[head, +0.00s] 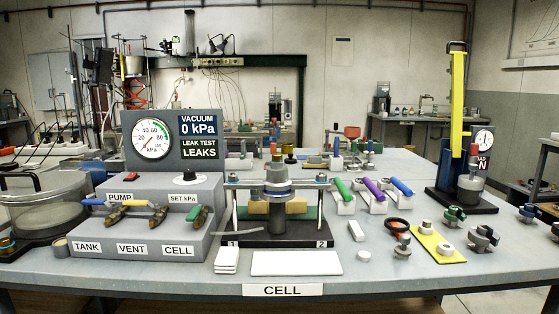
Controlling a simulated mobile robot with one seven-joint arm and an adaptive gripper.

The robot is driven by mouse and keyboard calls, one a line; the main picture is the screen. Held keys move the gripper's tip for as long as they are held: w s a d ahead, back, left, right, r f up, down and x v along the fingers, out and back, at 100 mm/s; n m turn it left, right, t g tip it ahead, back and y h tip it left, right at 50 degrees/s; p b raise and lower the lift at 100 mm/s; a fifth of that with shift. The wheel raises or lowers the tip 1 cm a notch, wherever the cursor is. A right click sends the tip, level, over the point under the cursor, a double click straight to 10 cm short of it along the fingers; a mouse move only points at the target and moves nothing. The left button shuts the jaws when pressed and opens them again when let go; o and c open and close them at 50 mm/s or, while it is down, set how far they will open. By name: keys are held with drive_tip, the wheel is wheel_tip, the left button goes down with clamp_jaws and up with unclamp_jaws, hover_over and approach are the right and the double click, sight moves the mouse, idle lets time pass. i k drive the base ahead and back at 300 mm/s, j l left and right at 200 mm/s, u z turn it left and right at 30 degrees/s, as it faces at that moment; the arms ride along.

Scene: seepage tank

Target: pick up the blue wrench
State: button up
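A tool with a blue handle (401,186) lies tilted on a small white stand (399,202), right of the middle of the table. It is the likeliest blue wrench, but its working end is too small to make out. A purple-handled tool (373,187) and a green-handled tool (342,188) rest on similar stands to its left. My gripper is not in the head view, so I cannot tell its distance from the tools or its state.
A clamped cell (278,207) stands left of the tools. A gauge console (150,225) is farther left. A yellow upright stand (457,110) rises to the right. Several knobs, a yellow plate (437,247) and black-and-orange rings (398,225) lie in front and right.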

sight(406, 191)
drive_tip(key=l+z, duration=0.1)
drive_tip(key=l, duration=0.3)
drive_tip(key=i+l+z, duration=0.1)
drive_tip(key=l, duration=0.3)
drive_tip(key=i+l+z, duration=0.1)
drive_tip(key=l, duration=0.3)
drive_tip(key=i+l, duration=0.05)
